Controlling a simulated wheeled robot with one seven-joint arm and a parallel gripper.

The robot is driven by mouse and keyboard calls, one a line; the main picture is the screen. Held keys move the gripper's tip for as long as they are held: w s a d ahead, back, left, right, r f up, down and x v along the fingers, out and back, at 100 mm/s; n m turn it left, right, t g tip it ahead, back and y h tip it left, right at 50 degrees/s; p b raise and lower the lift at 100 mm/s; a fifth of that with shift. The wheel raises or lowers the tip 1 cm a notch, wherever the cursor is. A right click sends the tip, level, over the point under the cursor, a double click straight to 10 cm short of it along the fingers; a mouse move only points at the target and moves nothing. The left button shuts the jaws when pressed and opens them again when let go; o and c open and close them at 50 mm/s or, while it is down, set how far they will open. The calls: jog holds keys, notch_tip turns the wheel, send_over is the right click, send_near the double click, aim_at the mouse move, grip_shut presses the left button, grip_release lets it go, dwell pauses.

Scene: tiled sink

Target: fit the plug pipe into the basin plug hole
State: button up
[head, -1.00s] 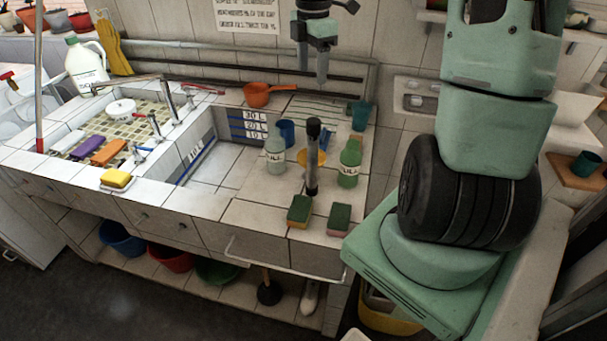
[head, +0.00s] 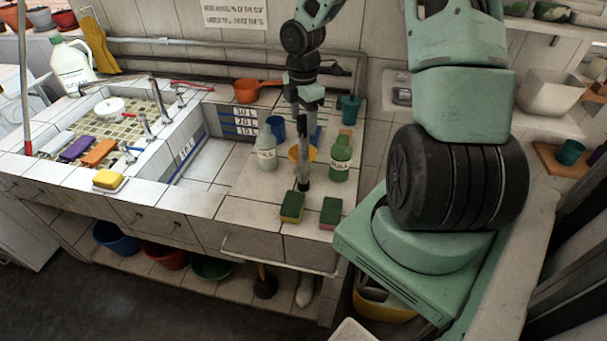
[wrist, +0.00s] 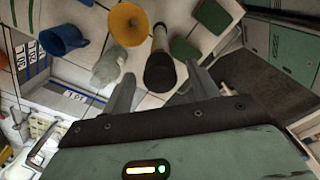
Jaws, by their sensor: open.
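The plug pipe (head: 303,170) is a dark upright tube standing on the tiled counter right of the basin. In the wrist view the pipe (wrist: 162,55) shows its dark round end between and just beyond the fingertips. My gripper (head: 305,118) is at the pipe's upper part, pointing down. In the wrist view its two fingers (wrist: 158,78) are spread, with the pipe not gripped. The tiled basin (head: 205,160), with litre marks on its walls, is to the left. Its plug hole cannot be made out.
Close around the pipe are a pale bottle (head: 265,152), a green bottle (head: 340,160), an orange-yellow funnel-like piece (wrist: 127,24) and a blue cup (head: 277,128). Two sponges (head: 291,207) (head: 330,212) lie in front. An orange pan (head: 250,90) is behind the basin.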

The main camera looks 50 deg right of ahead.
jog(key=shift+f, duration=1.55)
grip_shut()
jog(key=shift+d+r, duration=0.1)
jog(key=shift+r, duration=0.1)
